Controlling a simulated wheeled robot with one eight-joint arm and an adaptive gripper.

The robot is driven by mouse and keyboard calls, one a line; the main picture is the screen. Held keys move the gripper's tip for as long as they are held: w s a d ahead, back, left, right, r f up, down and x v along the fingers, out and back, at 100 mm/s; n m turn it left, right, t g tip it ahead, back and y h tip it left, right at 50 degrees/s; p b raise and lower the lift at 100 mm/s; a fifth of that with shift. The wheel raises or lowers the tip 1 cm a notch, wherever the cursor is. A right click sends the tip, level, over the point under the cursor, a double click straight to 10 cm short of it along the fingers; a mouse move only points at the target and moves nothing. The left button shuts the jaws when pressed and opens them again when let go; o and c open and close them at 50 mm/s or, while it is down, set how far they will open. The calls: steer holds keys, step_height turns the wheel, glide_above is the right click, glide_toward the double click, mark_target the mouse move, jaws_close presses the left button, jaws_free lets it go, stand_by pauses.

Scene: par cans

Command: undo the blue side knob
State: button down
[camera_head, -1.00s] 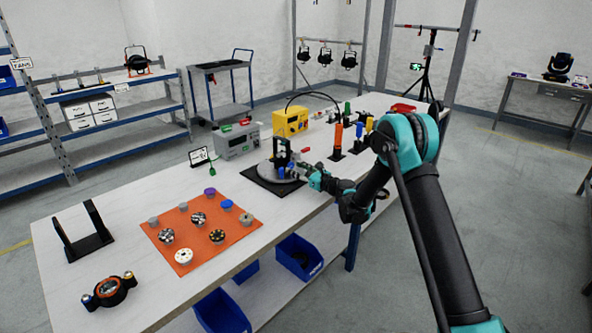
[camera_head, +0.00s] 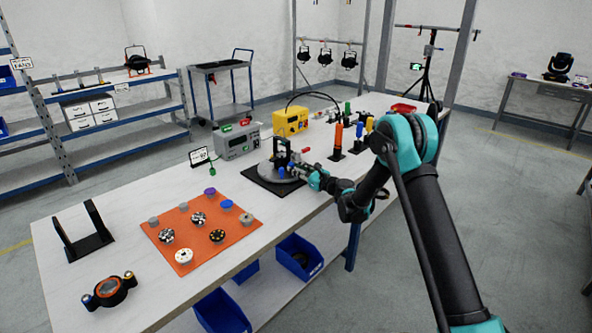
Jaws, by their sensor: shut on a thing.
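A dark bracket-like fixture (camera_head: 281,150) stands on a round grey plate on a black base (camera_head: 262,186) at the middle of the workbench. A small blue knob (camera_head: 281,172) shows low on the fixture's near side. My gripper (camera_head: 298,168) reaches in from the right, its tip at the fixture's side beside the blue knob. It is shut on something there. The jaws are too small and partly hidden to show clearly, so I cannot tell whether the held thing is this blue knob or another part.
An orange mat (camera_head: 200,232) with several round parts lies at the front left. A black U-shaped stand (camera_head: 84,236) and a dark round unit (camera_head: 110,291) are further left. A grey box (camera_head: 236,141) and a yellow box (camera_head: 291,121) stand behind the fixture. Screwdriver-like tools (camera_head: 338,138) stand to the right.

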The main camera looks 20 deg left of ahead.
steer(key=n, duration=0.3)
steer(key=shift+n, duration=0.3)
steer(key=c, duration=1.2)
jaws_free()
